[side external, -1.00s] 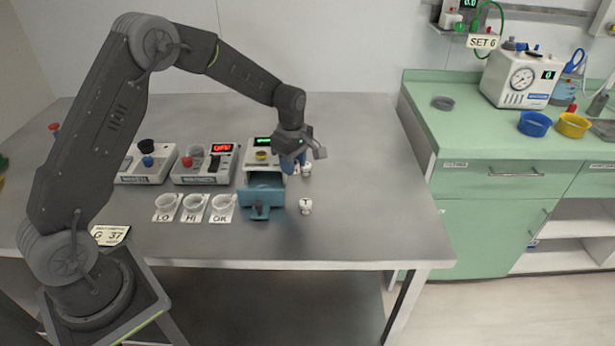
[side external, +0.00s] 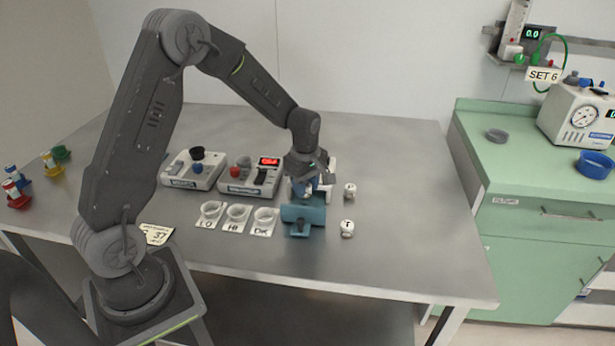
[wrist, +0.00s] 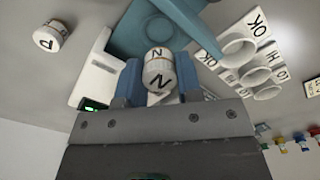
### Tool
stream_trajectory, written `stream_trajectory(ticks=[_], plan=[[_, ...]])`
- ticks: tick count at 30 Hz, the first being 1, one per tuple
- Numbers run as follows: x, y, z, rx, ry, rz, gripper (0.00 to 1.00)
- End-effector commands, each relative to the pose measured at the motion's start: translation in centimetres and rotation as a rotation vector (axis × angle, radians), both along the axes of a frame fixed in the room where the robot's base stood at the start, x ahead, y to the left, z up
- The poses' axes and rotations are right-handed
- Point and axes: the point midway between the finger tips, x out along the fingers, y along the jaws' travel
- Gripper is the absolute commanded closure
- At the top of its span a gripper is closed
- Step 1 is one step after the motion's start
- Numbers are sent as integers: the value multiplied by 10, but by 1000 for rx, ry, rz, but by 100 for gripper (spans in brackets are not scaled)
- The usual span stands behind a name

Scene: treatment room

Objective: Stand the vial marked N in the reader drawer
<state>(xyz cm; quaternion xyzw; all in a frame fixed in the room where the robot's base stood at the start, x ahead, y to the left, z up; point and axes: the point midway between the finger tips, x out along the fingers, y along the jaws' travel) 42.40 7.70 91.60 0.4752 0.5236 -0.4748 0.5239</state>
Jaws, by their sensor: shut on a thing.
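The vial marked N (wrist: 158,75), white-capped, sits between the blue finger pads of my gripper (wrist: 158,84) in the wrist view. My gripper is shut on it. In the side view my gripper (side external: 303,192) is at the rear of the teal reader drawer (side external: 303,214), which is pulled out towards the front. The drawer also shows beyond the vial in the wrist view (wrist: 128,38). The vial's lower end is hidden, so I cannot tell if it touches the drawer. The reader (wrist: 97,72) is mostly hidden behind my gripper in the side view.
Two devices (side external: 249,177) (side external: 193,170) stand behind the cups. The table's right part is clear.

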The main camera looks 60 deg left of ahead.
Motion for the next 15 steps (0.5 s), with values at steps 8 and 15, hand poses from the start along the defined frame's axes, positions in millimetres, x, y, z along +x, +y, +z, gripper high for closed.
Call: stream_trajectory(ticks=[8, 15], plan=[[0, 0, -28, -1, 3, 0, 90], [0, 0, -41, 0, 2, 0, 90]])
